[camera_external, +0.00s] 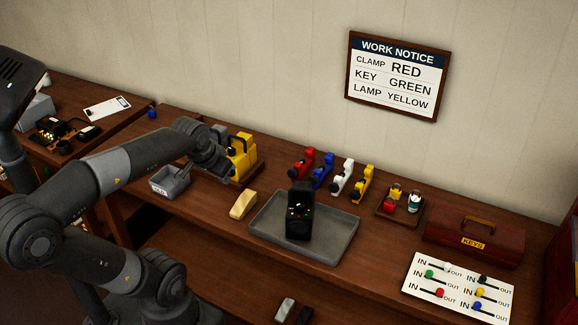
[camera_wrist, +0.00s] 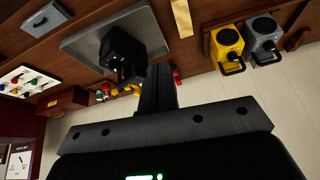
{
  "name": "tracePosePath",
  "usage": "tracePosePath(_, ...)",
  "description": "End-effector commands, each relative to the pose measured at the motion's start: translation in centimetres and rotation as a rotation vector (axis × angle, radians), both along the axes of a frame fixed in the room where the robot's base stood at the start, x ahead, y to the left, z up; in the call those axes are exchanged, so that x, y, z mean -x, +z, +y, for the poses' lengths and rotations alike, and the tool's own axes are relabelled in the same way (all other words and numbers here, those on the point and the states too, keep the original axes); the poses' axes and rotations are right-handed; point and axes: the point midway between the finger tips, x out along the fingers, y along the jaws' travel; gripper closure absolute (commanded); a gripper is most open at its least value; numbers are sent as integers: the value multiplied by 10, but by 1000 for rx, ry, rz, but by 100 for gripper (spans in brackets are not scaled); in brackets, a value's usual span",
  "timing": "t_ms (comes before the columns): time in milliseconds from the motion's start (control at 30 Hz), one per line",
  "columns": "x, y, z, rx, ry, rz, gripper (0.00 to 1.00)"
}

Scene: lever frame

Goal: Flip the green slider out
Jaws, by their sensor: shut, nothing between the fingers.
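The white slider board (camera_external: 459,287) lies at the table's right front, with several coloured knobs on slots marked IN and OUT. The green slider (camera_external: 429,274) is in its left column, middle row, with its knob toward the IN end. The board also shows at the left edge of the wrist view (camera_wrist: 12,74), too small there to read its labels. My gripper (camera_wrist: 160,70) is shut and empty in the wrist view, above the table. In the external view my wrist is at the back left, by a yellow lantern, far from the board; the fingertips are hard to make out there.
A grey tray (camera_external: 333,249) holding a black device (camera_external: 299,213) stands mid-table. A red KEYS box (camera_external: 473,243) sits just behind the board. Several coloured clamps (camera_external: 341,178) and a small wooden tray (camera_external: 383,217) line the back. A wall notice (camera_external: 396,75) reads KEY GREEN.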

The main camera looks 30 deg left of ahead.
Motion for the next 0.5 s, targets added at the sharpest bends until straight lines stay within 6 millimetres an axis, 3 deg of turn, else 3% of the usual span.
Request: tracePosePath(500,-103,-5,-102,-46,-315,96,100)
